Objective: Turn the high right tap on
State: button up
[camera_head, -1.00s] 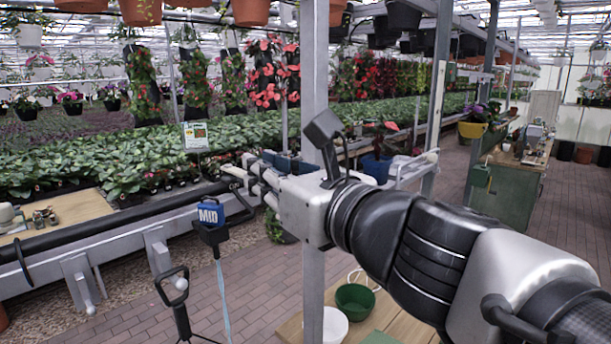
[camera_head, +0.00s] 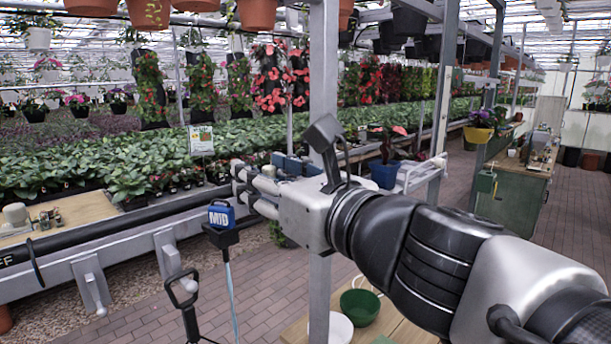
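My gripper (camera_head: 240,188) reaches left from the pale wrist, just in front of the planted bench edge. Its pale fingers point left and are small and overlapping, so I cannot tell whether they are open or shut. A blue box marked MID (camera_head: 221,215) sits on a black head atop a thin light-blue pole, just left of and below the gripper. A dark pipe (camera_head: 130,221) runs along the bench front, with "FF" lettering at its left end. A thin black handle-like piece (camera_head: 35,262) hangs across it. I cannot clearly identify the high right tap.
A grey upright post (camera_head: 322,75) stands behind my wrist. A black loop handle (camera_head: 183,288) rises at lower left. A green bowl (camera_head: 360,307) sits on a wooden table below my arm. A green cabinet (camera_head: 515,207) stands right. Brick floor lies open between.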

jog(key=v, duration=1.2)
jog(key=shift+f, duration=0.1)
